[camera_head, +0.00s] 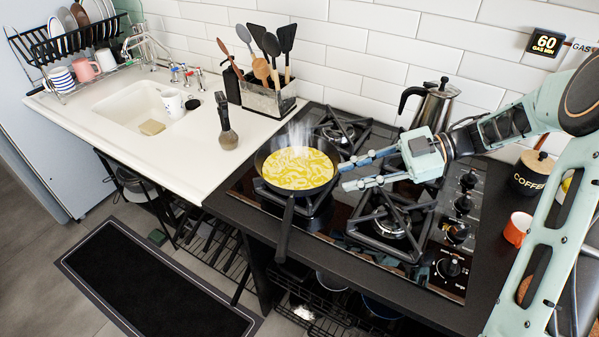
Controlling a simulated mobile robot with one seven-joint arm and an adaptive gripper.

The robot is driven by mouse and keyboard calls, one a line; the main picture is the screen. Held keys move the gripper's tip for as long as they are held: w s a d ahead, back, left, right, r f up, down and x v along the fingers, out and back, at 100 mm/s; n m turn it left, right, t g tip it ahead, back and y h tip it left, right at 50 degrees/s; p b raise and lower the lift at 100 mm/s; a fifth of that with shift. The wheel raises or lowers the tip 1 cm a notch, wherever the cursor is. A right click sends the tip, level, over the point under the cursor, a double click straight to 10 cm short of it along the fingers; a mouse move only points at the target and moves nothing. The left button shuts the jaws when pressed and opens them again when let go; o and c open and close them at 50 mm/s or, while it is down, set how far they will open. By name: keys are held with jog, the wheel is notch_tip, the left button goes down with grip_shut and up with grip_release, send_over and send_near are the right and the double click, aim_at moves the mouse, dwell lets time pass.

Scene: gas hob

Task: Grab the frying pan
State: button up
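A black frying pan (328,147) stands on the left front burner of the gas hob (336,236). It holds a yellow, egg-like food (298,168), and pale steam rises from it. The pan's dark handle (286,228) points toward the hob's front edge and reaches past it. My gripper (342,176) comes in from the right, just right of the pan's rim. Its two fingers are spread apart with nothing between them. The fingertips look close to the rim, but I cannot tell whether they touch it.
A moka pot (434,108) stands behind my gripper. A black coffee jar (532,173) and an orange cup (517,229) are at the right. A utensil holder (262,97) stands behind the pan, left of the hob. The counter left of the pan is mostly clear.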

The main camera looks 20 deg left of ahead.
jog(key=b+x, duration=0.1)
jog(key=x, duration=0.9)
grip_shut()
jog(key=shift+r, duration=0.1)
